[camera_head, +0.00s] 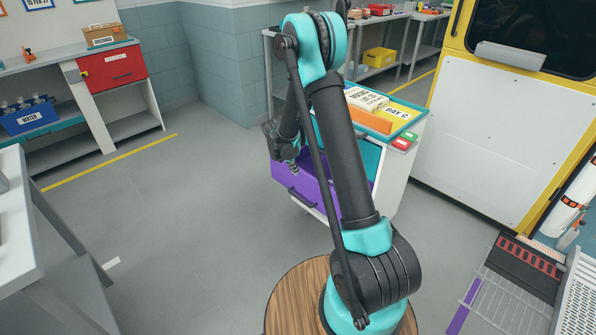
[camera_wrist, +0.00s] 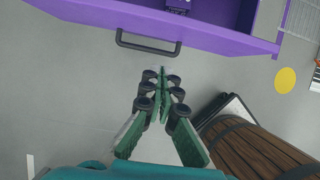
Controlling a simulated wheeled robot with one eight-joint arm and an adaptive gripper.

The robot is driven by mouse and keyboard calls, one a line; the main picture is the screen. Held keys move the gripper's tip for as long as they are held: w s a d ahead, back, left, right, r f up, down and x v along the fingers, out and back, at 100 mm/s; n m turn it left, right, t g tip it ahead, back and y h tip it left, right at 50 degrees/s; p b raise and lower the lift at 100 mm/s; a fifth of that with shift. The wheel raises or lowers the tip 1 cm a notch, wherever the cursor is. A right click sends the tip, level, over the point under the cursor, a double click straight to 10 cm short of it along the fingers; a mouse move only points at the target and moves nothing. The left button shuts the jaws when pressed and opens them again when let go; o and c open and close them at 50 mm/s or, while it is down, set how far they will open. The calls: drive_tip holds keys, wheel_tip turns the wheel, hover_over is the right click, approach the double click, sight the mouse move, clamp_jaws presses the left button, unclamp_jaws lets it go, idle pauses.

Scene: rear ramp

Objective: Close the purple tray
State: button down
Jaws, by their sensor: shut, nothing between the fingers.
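The purple tray (camera_head: 333,200) is a drawer pulled out from the lower part of a white cart (camera_head: 395,180), with a dark handle on its front. My arm hides part of it in the head view. In the wrist view the purple tray (camera_wrist: 215,38) crosses the top, and its dark handle (camera_wrist: 148,44) sticks out from the front panel. My gripper (camera_wrist: 161,72) is shut and empty, its fingertips just below the handle in the picture and visibly apart from it.
A yellow-and-white vehicle (camera_head: 490,130) and a ramp (camera_head: 515,280) are at right. Grey floor left of the tray is clear.

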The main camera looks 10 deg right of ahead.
sight(306, 176)
drive_tip(key=shift+w+d+f, duration=0.7)
drive_tip(key=shift+d+f, duration=0.25)
drive_tip(key=shift+f, duration=0.3)
drive_tip(key=shift+w+d+f, duration=0.65)
drive_tip(key=shift+d+f, duration=0.3)
drive_tip(key=shift+f, duration=0.35)
drive_tip(key=shift+w+d+f, duration=0.7)
drive_tip(key=shift+d+f, duration=0.25)
drive_tip(key=shift+f, duration=0.3)
drive_tip(key=w+d, duration=0.7)
drive_tip(key=d, duration=0.3)
drive_tip(key=shift+w+d, duration=0.15)
drive_tip(key=shift+w, duration=0.1)
